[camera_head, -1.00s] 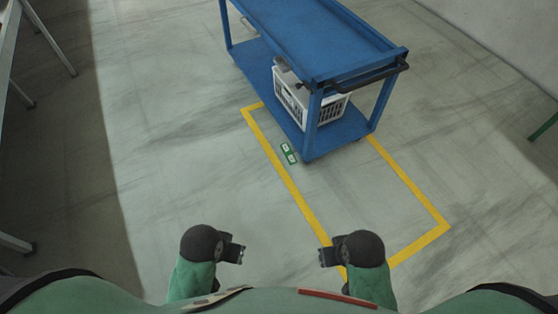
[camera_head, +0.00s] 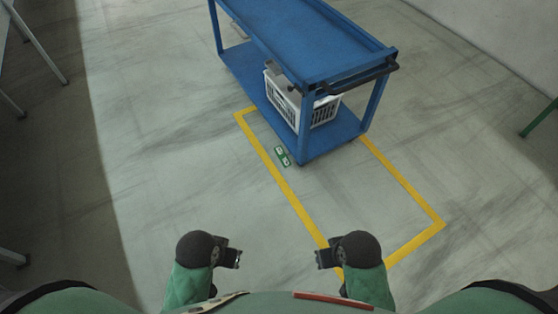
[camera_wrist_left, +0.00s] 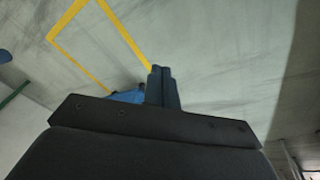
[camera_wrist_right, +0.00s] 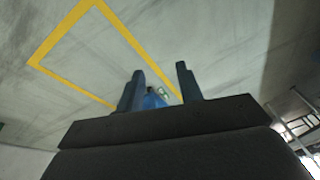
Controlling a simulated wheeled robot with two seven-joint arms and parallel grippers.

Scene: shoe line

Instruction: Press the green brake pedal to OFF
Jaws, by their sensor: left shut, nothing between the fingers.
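The green brake pedal (camera_head: 282,156) is a small green piece with white markings, low at the near left side of the blue cart (camera_head: 330,75). Its markings are too small to read. My left gripper (camera_head: 232,258) is shut and empty, its fingers together in the left wrist view (camera_wrist_left: 160,70). My right gripper (camera_head: 325,258) is open and empty, its two fingers apart in the right wrist view (camera_wrist_right: 160,70). Both grippers are well short of the cart and pedal, near my body. A small green bit shows between the right fingers in the right wrist view.
A white basket (camera_head: 323,113) sits on the cart's lower shelf. A yellow floor outline (camera_head: 405,187) runs from the cart toward me. The floor between me and the cart is clear. Table legs (camera_head: 42,50) stand at the left, and a green leg (camera_head: 540,118) shows at the right edge.

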